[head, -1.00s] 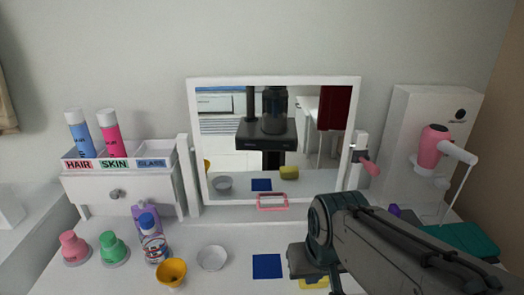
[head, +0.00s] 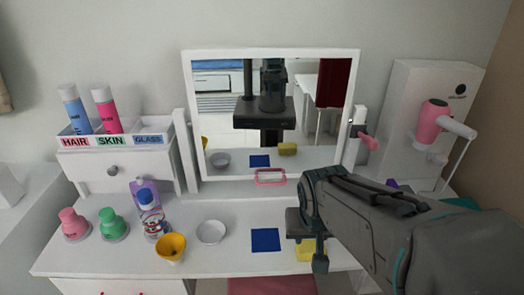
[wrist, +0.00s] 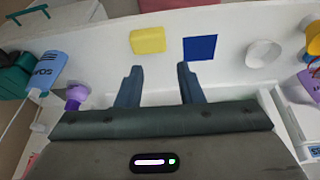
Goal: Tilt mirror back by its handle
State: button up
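The mirror (head: 330,142) stands upright on the white dressing table in the head view, in a white frame. A pink handle (head: 271,178) is at the middle of its lower edge. My gripper (head: 312,243) is in front of the mirror, lower and to the right of the handle, over the tabletop near the yellow sponge. In the wrist view my gripper (wrist: 160,80) has its two fingers spread apart, with nothing between them. The handle is not visible in the wrist view.
A blue square (head: 265,240), a yellow sponge (head: 305,252), a white bowl (head: 211,232) and a yellow bowl (head: 171,246) lie on the table. Bottles stand at left. A pink hair dryer (head: 434,122) hangs at right. The tabletop just before the handle is clear.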

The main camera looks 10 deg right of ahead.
aim_at(272, 184)
jog(key=w+d+f+m+t+b, duration=0.1)
jog(key=w+f+m, duration=0.1)
jog(key=w+f, duration=0.2)
jog(key=w+f+m+t+b, duration=0.2)
jog(key=w+f, duration=0.3)
jog(key=w+d+f+m+t+y+b, duration=0.1)
jog(key=w+f+m+b, duration=0.1)
jog(key=w+f, duration=0.3)
jog(key=shift+w+d+f, duration=0.1)
jog(key=shift+w+d, duration=0.2)
jog(key=w+m+t+y, duration=0.1)
jog(key=w+f+m+t+y+b, duration=0.1)
jog(key=w, duration=0.1)
jog(key=w+a+m+t+y+b, duration=0.1)
jog(key=shift+w+f+m+t, duration=0.25)
jog(key=shift+f+m+t, duration=0.15)
jog(key=w+a+m+t+b, duration=0.1)
jog(key=w, duration=0.4)
jog(key=w+a+m+t+y+b, duration=0.1)
jog(key=w+b, duration=0.1)
jog(key=w, duration=0.3)
jog(key=w+a+r+m+t+b, duration=0.1)
jog(key=w, duration=0.4)
jog(key=shift+a+m+t+y, duration=0.25)
jog(key=shift+m+t+y, duration=0.05)
jog(key=shift+m+y, duration=0.1)
grip_shut()
